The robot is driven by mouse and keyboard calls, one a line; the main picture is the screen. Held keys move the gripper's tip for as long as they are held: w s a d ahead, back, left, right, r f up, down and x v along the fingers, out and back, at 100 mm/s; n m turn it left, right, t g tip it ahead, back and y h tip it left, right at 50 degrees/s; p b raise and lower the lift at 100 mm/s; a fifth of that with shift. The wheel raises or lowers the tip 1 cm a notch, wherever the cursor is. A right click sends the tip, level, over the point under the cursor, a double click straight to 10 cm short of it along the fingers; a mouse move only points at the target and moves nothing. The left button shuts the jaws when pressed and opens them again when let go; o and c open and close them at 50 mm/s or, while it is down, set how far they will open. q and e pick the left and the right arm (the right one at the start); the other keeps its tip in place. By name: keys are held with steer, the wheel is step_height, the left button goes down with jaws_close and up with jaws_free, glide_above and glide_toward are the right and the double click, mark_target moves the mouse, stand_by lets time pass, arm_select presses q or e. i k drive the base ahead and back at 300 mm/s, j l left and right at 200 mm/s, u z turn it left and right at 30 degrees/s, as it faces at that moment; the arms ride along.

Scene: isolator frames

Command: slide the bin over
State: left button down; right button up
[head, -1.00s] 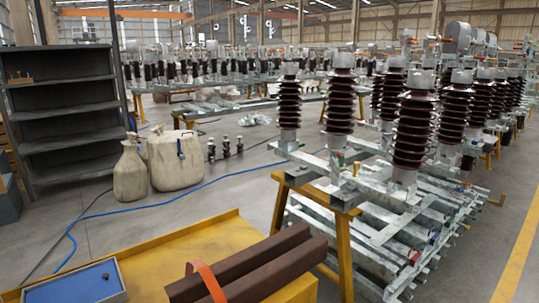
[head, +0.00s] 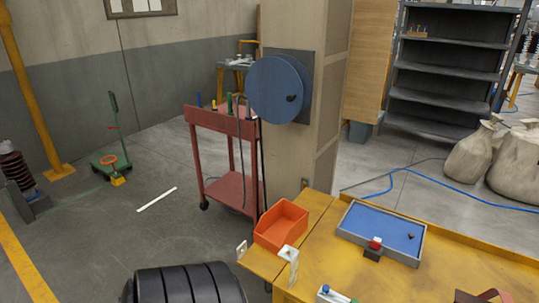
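An orange open-topped bin (head: 281,226) sits at the left end of the yellow workbench (head: 325,268), near its corner. The bin looks empty. Small white bracket-like pieces (head: 289,256) stand at the bench edge in front of it.
A blue-bottomed grey tray (head: 383,228) lies right of the bin, with a small red and black item (head: 374,248) at its front edge. A red trolley (head: 225,165) and a pillar (head: 290,150) stand behind. Bare bench separates bin and tray.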

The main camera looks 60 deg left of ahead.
mark_target(284, 223)
steer(key=u, duration=1.95)
steer(key=i+j+z, duration=0.55)
steer(key=i+j, duration=0.3)
